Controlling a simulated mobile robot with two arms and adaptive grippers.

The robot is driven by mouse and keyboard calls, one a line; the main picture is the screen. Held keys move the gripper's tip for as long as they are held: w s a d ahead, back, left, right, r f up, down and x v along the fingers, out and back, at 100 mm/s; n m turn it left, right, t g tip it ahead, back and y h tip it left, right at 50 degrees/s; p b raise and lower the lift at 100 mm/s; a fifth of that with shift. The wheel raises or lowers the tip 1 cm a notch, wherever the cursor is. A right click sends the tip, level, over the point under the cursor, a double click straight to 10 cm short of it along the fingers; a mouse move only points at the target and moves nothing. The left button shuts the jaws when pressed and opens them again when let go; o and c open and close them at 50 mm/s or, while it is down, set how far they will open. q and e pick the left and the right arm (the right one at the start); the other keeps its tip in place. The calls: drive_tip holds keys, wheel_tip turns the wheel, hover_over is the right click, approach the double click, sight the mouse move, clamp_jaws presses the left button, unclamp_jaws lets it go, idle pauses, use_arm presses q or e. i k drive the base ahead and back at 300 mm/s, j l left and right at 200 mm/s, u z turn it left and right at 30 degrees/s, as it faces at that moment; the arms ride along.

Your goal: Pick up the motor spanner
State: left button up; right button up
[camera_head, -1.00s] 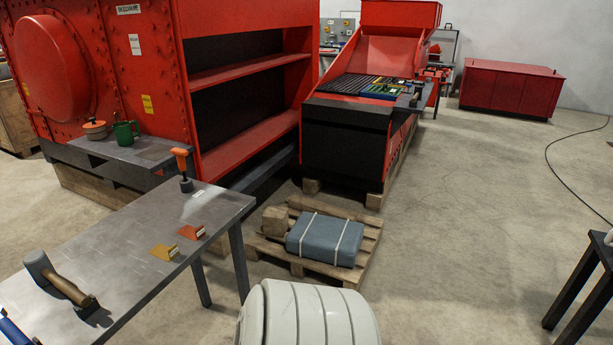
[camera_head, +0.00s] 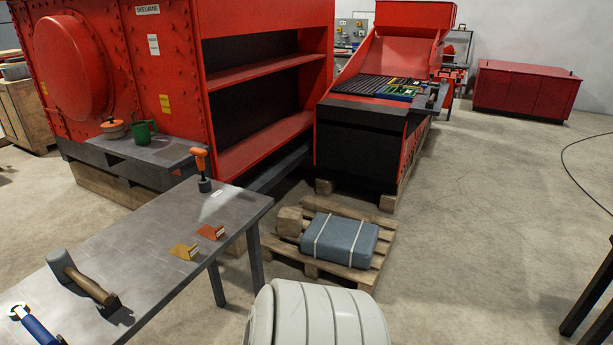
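A spanner with a blue handle and a silver open jaw (camera_head: 35,325) lies on the grey metal table (camera_head: 150,240) at the lower left. The picture's bottom edge cuts off the end of its handle. I take it for the motor spanner, but no label on it can be read. Neither of my grippers is in view, so nothing shows near the spanner.
A mallet (camera_head: 80,280) lies beside the spanner. Yellow (camera_head: 184,251) and orange (camera_head: 210,232) angled pieces and an orange-handled tool (camera_head: 202,170) are farther along the table. A pallet (camera_head: 275,243) with a blue-grey bundle (camera_head: 340,239) stands beyond.

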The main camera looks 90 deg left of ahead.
sight(34, 327)
drive_tip(key=k+j+u, duration=0.15)
drive_tip(key=k+u, duration=0.15)
drive_tip(key=k+j+u, duration=0.25)
drive_tip(key=k+u, duration=0.1)
drive_tip(key=u, duration=1.75)
